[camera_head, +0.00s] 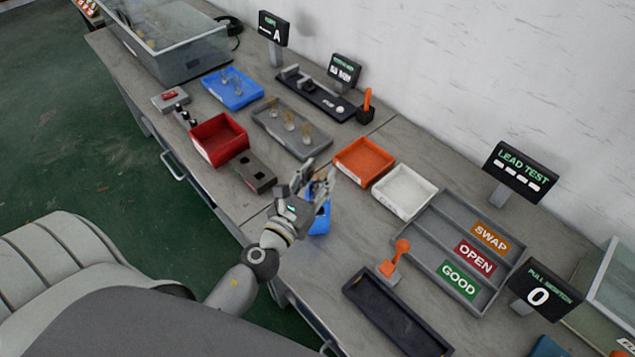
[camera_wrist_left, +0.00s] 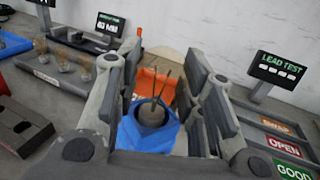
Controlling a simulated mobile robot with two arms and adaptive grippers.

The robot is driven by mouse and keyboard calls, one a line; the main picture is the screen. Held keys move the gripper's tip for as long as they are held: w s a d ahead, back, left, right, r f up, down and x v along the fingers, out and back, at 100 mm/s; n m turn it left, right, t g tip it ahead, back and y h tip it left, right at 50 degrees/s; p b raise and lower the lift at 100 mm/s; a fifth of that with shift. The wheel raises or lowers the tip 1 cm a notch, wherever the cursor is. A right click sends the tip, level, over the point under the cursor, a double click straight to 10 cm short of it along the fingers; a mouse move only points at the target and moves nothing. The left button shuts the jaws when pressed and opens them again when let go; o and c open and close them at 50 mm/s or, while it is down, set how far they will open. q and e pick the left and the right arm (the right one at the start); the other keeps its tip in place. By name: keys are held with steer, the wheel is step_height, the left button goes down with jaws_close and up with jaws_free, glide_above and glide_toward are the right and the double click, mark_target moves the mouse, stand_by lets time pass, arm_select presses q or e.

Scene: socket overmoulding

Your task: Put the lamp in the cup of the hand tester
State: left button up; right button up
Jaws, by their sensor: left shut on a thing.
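My left gripper (camera_head: 316,180) is shut on the blue hand tester (camera_head: 321,222), with one finger on each side of its blue body. In the left wrist view the tester (camera_wrist_left: 140,141) sits between the fingers. A lamp (camera_wrist_left: 152,115) shows there as a round grey top with two thin leads pointing up. Blue walls surround the lamp's top; its lower part is hidden, so I cannot tell how deep it sits. More lamps stand in a grey tray (camera_head: 264,133). My right gripper is out of view.
An orange bin (camera_head: 344,172) and a white bin (camera_head: 383,203) lie just beyond the gripper. A red bin (camera_head: 203,155) and a grey block (camera_head: 246,184) are left of it. An orange lever (camera_head: 389,270) and a compartment tray (camera_head: 434,209) are to the right.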

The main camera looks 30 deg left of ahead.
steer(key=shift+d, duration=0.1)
arm_select(q)
steer(key=shift+f, duration=0.15)
steer(key=o, duration=0.9)
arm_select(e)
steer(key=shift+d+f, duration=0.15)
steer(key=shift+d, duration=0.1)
arm_select(q)
steer(key=s+b, duration=0.7)
steer(key=s, duration=0.5)
steer(key=shift+r, duration=0.2)
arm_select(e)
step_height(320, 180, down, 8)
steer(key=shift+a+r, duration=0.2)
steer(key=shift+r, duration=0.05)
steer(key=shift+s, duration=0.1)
